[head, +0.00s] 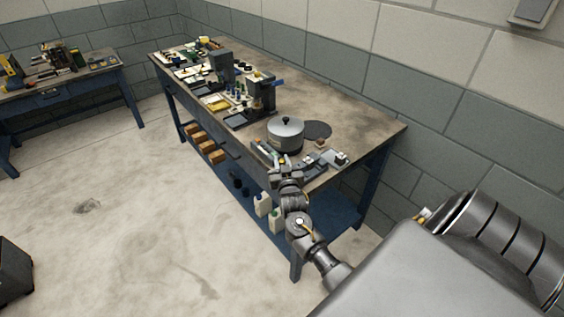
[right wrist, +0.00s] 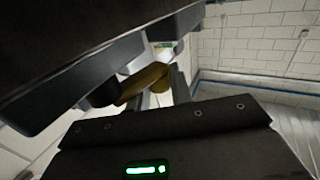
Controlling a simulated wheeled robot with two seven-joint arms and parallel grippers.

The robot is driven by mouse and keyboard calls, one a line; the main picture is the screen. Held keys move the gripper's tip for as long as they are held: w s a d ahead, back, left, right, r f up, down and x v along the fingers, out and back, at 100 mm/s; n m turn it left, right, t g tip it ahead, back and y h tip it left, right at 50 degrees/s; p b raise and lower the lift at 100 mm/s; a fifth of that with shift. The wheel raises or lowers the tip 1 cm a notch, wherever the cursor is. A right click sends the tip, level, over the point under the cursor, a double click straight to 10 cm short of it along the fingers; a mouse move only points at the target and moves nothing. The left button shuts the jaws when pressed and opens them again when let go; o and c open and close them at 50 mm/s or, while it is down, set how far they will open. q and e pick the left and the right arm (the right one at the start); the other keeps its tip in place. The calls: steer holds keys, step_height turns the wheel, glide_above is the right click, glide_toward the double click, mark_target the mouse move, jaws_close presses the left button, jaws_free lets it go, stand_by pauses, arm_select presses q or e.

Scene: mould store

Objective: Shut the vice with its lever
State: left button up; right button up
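My right gripper (head: 283,172) is at the near edge of the workbench, just in front of the grey pot, at the end of my arm. Its fingers are too small in the head view to show their opening. In the right wrist view, a brass-coloured rounded piece (right wrist: 145,84) lies close to dark finger-like parts; I cannot tell whether it is held or is the lever. Small grey metal parts (head: 316,164) lie right of the gripper; I cannot make out the vice or its lever for certain. My left gripper is not in view.
A grey lidded pot (head: 285,137) stands on the workbench (head: 350,110) behind the gripper, beside a dark round disc (head: 317,130). A dark machine (head: 262,93) and several small items stand farther left. The bench's right end is clear; bottles (head: 262,205) stand on the lower shelf.

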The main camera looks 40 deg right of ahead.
jaws_close()
steer(key=shift+s+a+r+n+t+y+p, duration=0.15)
steer(key=shift+n+t+y+p, duration=0.1)
steer(key=shift+n+y, duration=0.25)
steer(key=shift+a+f+n+t+y+p, duration=0.1)
steer(key=shift+n+t+y, duration=0.15)
steer(key=shift+n+y, duration=0.25)
steer(key=shift+s+a+n+t+y, duration=0.1)
steer(key=shift+a+n+t+y, duration=0.2)
steer(key=shift+y, duration=0.35)
steer(key=shift+s+a+n+t+y, duration=0.1)
steer(key=shift+n+y, duration=0.25)
steer(key=shift+y, duration=0.25)
steer(key=shift+a+n+t+y, duration=0.2)
steer(key=shift+n+y, duration=0.15)
steer(key=shift+y, duration=0.3)
steer(key=o, duration=0.5)
jaws_free()
steer(key=shift+s, duration=0.3)
steer(key=s+a+b, duration=0.2)
steer(key=s, duration=0.8)
